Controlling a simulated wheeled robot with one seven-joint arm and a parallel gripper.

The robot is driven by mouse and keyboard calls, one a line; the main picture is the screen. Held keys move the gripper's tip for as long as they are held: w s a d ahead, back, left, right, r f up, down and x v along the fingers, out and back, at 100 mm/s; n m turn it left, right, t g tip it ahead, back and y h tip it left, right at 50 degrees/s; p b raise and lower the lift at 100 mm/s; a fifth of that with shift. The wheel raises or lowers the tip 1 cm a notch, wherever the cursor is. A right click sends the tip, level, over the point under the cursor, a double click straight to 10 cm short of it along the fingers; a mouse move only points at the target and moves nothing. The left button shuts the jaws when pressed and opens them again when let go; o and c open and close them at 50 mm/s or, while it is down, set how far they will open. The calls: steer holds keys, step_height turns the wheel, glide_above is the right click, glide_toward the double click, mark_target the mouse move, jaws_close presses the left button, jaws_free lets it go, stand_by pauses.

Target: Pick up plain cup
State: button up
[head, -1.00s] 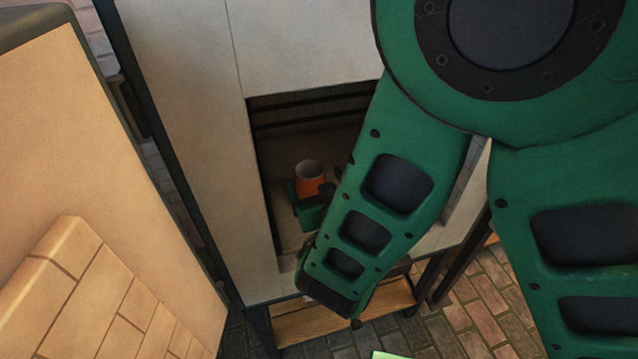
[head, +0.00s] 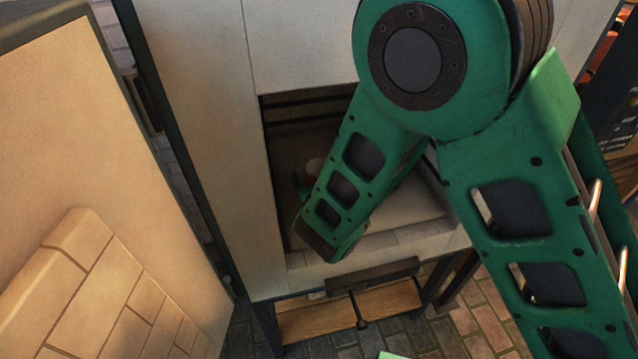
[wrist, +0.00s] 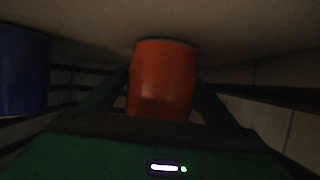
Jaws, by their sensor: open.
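An orange cup (wrist: 162,80) stands upside-up or inverted, I cannot tell which, in the middle of the wrist view, between the two fingers of my gripper (wrist: 162,105). The fingers are open, one on each side of it; whether they touch it is too dark to tell. A blue cup (wrist: 22,70) stands at the left edge of the wrist view, apart from the fingers.
The box's opening (head: 285,140) has tight side walls around my arm. Its open door (head: 110,150) stands at the left. A wooden drawer or shelf (head: 345,312) lies below. Dark bars line the inner wall.

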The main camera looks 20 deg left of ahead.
steer(key=shift+w+a+f, duration=0.15)
steer(key=shift+w+a, duration=0.1)
steer(key=shift+w, duration=0.15)
steer(key=c, duration=1.3)
